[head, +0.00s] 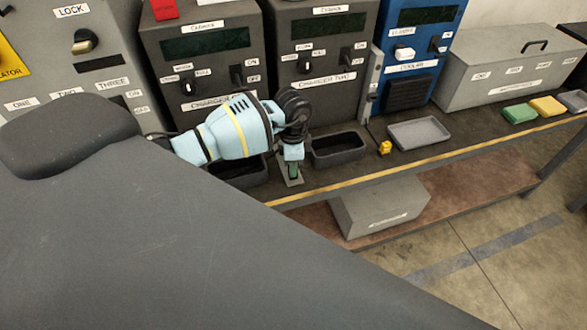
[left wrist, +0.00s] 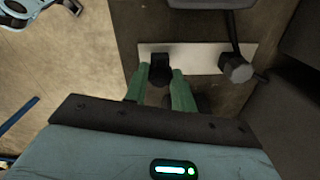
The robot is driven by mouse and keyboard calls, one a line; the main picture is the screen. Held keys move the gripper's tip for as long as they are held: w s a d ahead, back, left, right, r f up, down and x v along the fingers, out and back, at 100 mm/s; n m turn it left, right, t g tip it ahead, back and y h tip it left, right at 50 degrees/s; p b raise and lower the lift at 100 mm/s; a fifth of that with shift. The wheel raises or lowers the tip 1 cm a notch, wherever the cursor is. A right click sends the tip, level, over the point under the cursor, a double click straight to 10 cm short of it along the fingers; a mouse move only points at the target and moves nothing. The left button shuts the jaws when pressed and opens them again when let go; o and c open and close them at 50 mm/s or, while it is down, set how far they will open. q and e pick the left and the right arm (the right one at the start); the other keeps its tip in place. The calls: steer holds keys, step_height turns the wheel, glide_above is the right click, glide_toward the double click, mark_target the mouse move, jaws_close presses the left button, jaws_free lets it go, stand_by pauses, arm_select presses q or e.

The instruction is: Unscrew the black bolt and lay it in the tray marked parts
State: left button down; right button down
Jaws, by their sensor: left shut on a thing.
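The black bolt (left wrist: 160,66) stands at one end of a pale metal plate (left wrist: 200,56) in the left wrist view. My left gripper (left wrist: 160,76) has its green fingers on either side of the bolt and is shut on it. In the head view my left gripper (head: 292,170) points down at the plate (head: 291,183) near the bench's front edge, and the bolt is hidden there. A grey hex bolt (left wrist: 236,68) sits at the plate's other end, apart from the fingers. I cannot read which tray is marked parts. My right gripper is not in view.
A dark tray (head: 338,160) stands right of my gripper, another (head: 240,180) left of it. A shallow grey tray (head: 418,132) and a small yellow object (head: 384,148) lie farther right. Charger cabinets (head: 322,75) stand behind. A yellow stripe (head: 400,160) marks the bench edge.

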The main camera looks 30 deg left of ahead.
arm_select(q)
steer(key=n, duration=0.3)
steer(key=shift+r, duration=2.55)
steer(key=shift+s+d+f, duration=0.1)
